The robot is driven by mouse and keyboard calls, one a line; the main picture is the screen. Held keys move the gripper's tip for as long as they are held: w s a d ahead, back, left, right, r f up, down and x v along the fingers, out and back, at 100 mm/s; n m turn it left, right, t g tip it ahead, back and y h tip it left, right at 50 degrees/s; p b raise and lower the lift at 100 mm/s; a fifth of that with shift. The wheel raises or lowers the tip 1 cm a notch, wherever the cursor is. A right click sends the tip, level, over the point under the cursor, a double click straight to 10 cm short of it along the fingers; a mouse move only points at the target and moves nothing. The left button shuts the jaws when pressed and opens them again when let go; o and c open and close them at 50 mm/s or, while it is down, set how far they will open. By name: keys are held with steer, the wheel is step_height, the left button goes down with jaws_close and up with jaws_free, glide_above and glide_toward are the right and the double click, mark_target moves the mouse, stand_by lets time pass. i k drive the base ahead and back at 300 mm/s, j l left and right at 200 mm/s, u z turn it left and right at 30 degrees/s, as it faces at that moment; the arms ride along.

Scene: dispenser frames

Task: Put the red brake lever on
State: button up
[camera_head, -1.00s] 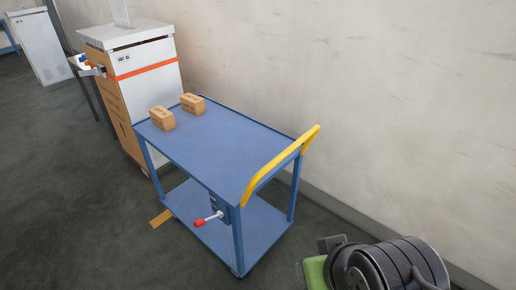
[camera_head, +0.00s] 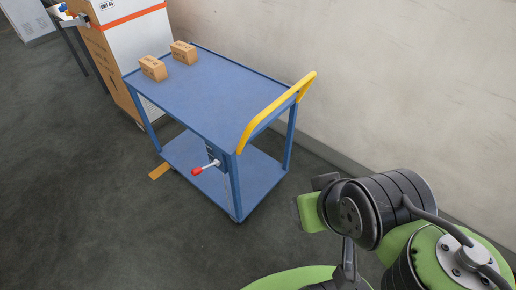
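The brake lever (camera_head: 206,168) is a short metallic rod with a red knob. It sticks out to the left from a dark bracket on the front leg of the blue cart (camera_head: 215,95), below the upper shelf, tilted with its red end lower. My arm shows at the lower right, well apart from the lever. I cannot make out my gripper's fingers in this view.
The cart has a yellow push handle (camera_head: 278,110) and two small cardboard boxes, a left one (camera_head: 153,68) and a right one (camera_head: 184,52). A tall cabinet (camera_head: 140,45) with an orange stripe stands behind it. A wall runs along the right. Floor at the left is clear.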

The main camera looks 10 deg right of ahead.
mark_target(197, 171)
steer(key=i+j+u, duration=0.3)
steer(key=i+u, duration=0.35)
steer(key=i, duration=0.2)
